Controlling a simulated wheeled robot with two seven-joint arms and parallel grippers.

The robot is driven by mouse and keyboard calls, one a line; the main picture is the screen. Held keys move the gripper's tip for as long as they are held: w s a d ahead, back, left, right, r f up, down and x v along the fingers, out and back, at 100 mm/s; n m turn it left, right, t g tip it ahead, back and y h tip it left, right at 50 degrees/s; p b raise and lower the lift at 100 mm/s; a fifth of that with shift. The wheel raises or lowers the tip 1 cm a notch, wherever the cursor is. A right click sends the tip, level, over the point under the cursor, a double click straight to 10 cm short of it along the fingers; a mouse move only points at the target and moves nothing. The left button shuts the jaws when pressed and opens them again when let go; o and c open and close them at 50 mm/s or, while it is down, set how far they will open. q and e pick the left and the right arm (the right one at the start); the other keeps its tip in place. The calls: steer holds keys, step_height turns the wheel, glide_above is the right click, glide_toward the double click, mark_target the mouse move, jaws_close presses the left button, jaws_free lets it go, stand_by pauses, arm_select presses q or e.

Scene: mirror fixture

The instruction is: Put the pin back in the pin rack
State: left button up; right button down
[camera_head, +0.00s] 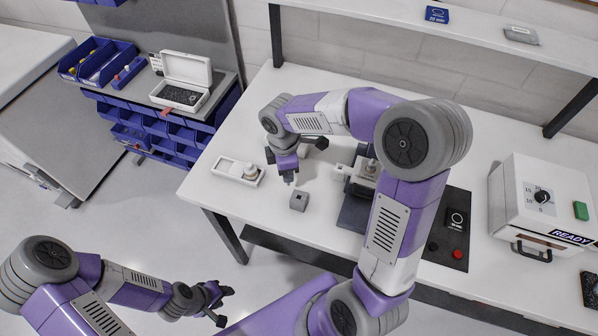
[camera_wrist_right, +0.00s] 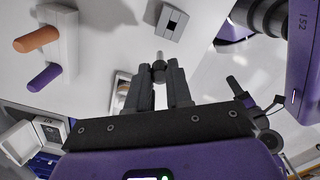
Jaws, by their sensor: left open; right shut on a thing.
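My right gripper (camera_head: 288,181) points down over the table, shut on a small grey pin. The pin's rounded tip (camera_wrist_right: 159,67) sticks out past the fingers in the right wrist view; the fingers hide the rest. A grey block (camera_head: 299,201) with a square dark opening stands on the table just beside the gripper; it also shows in the wrist view (camera_wrist_right: 171,22). A white block (camera_wrist_right: 67,40) with an orange and a purple peg is at the wrist view's upper left. I cannot tell for sure which piece is the pin rack. My left gripper (camera_head: 221,304) is open and empty, off the table's front.
A white tray (camera_head: 224,167) with a round piece stands at the table's left. A dark fixture (camera_head: 354,214) is partly behind my right arm. A white READY box (camera_head: 520,200) is at right. Blue bins (camera_head: 92,61) and an open white case (camera_head: 186,72) are beyond the left edge.

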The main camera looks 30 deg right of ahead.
steer(key=s+n, duration=0.1)
steer(key=n, duration=0.2)
steer(key=s+d+r+n, duration=0.1)
steer(key=n, duration=0.2)
steer(key=s+r+n, duration=0.1)
steer(key=n, duration=0.3)
steer(key=shift+d+b, duration=0.4)
steer(key=b, duration=0.3)
glide_above(299, 192)
steer(key=s, duration=0.2)
steer(key=shift+f, duration=2.8)
steer(key=shift+w+a, duration=0.25)
steer(key=shift+a, duration=0.15)
steer(key=shift+p, duration=0.4)
steer(key=shift+f+b, duration=1.55)
steer(key=shift+f, duration=0.75)
